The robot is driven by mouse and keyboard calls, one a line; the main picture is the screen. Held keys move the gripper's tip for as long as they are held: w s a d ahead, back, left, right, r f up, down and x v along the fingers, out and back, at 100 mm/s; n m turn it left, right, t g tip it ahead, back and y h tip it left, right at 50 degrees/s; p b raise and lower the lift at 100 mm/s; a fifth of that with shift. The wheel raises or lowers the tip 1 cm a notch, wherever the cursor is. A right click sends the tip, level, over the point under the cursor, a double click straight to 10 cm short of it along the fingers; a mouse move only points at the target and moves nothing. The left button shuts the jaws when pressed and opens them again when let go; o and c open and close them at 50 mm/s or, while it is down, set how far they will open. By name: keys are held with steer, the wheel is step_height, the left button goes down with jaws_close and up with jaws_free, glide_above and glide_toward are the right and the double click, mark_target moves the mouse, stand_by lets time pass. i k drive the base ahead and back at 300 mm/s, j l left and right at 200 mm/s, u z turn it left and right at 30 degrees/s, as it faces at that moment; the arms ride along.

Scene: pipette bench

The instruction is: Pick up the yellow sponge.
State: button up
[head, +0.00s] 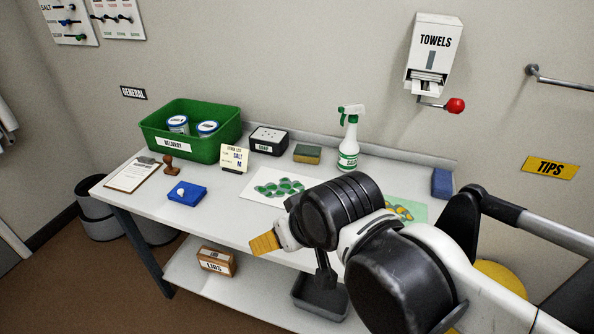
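The sponge (307,154) lies at the back of the white bench, with a dark green top and a yellow lower layer. It sits between the black soap box and the spray bottle. My arm reaches in from the right in the head view, and its thick dark wrist hides part of the bench. My gripper (268,242) points to the left near the bench's front edge, well in front of the sponge and apart from it. A ridged orange-yellow piece shows at its end. The fingers are mostly hidden, so their opening does not show.
A spray bottle (349,140) stands right of the sponge, a soap box (268,141) left of it. A green delivery bin (192,150) holds cans. A card (234,158), blue pad (187,193), stamp (170,164) and clipboard (132,175) lie leftward. A blue block (441,183) stands right.

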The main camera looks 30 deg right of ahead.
mark_target(303, 153)
steer(key=i+j+z, duration=0.4)
steer(key=i+j, duration=0.25)
steer(key=i, duration=0.2)
